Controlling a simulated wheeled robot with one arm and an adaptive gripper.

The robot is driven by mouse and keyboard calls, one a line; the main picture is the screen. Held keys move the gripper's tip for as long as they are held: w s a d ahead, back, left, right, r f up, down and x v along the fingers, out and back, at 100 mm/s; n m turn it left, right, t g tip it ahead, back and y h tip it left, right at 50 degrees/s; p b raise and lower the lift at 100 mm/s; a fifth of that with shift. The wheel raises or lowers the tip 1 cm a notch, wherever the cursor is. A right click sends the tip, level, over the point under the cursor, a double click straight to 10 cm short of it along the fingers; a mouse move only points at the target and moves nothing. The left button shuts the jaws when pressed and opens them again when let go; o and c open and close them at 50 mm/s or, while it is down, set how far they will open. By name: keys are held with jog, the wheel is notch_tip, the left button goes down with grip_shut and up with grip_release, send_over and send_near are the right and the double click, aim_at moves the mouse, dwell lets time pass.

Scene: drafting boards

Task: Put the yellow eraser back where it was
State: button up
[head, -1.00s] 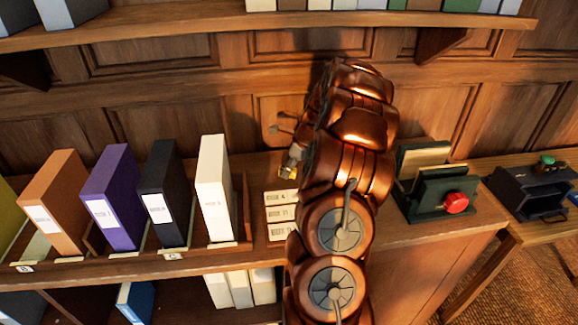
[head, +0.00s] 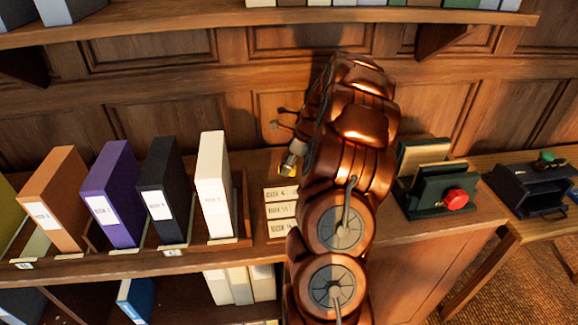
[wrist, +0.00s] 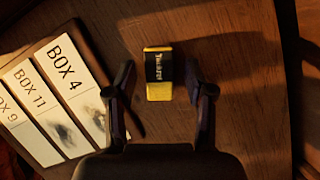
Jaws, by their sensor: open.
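The yellow eraser (wrist: 159,90) has a black sleeve with pale lettering and lies on a wooden surface in the wrist view. My gripper (wrist: 160,78) is open, with one finger on each side of the eraser and a gap showing on both sides. Its height above the surface is hard to tell. In the head view my copper arm covers much of the spot, and a small yellow patch shows by my gripper (head: 290,160); I cannot tell whether it is the eraser.
A label board (wrist: 42,138) reading BOX 4, BOX 11 and BOX 9 lies just left of the eraser. Upright binders (head: 108,198) stand in a rack at left. A dark green holder with a red knob (head: 455,197) stands right of my arm. A panelled wall rises behind.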

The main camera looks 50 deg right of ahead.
jog(key=b+v, duration=0.2)
jog(key=v, duration=0.9)
jog(key=shift+r, duration=0.25)
